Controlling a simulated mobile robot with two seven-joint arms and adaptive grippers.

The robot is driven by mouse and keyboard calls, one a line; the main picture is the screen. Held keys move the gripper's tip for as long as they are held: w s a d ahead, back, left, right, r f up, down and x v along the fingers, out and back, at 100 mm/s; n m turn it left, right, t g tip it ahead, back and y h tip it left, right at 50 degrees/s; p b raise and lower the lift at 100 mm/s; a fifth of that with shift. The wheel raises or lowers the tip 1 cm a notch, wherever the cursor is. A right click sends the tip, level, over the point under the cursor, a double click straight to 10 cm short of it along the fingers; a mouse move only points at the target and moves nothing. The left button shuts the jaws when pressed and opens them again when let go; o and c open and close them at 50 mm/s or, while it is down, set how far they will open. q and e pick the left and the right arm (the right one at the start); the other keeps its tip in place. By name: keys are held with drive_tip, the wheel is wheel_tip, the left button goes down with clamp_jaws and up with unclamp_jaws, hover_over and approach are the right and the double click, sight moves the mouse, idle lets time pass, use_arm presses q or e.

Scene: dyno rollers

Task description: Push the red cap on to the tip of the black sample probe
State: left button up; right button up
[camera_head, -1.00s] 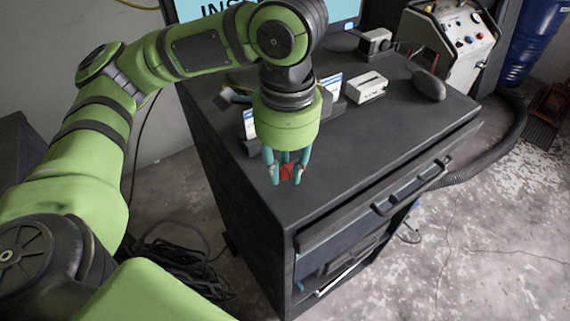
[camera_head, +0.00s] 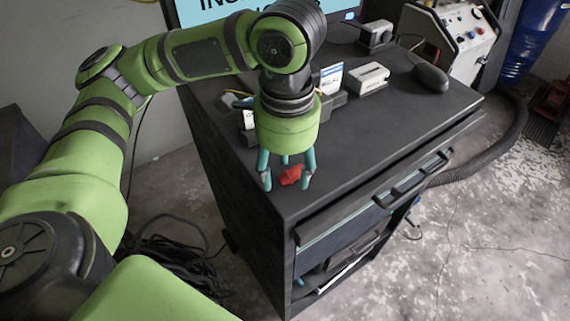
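The red cap (camera_head: 291,174) shows between the fingers of my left gripper (camera_head: 286,178), over the near left part of the dark cabinet top. The fingers are teal and spread apart, one on each side of the cap, with another finger partly visible behind. The cap looks tilted and sits nearer the right finger. I cannot tell whether it touches that finger or rests on the cabinet. I cannot make out the black sample probe; the arm hides part of the cabinet top. My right gripper is not in view.
The dark cabinet top (camera_head: 385,135) is clear at the front and right. A white box (camera_head: 371,78), an upright card (camera_head: 332,79) and a black mouse-like object (camera_head: 431,77) stand behind. A monitor (camera_head: 205,10) is at the back. Drawer handles (camera_head: 412,184) jut from the front.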

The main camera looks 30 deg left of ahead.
sight(286, 173)
use_arm(q)
wheel_tip(286, 173, up, 12)
idle(0.6)
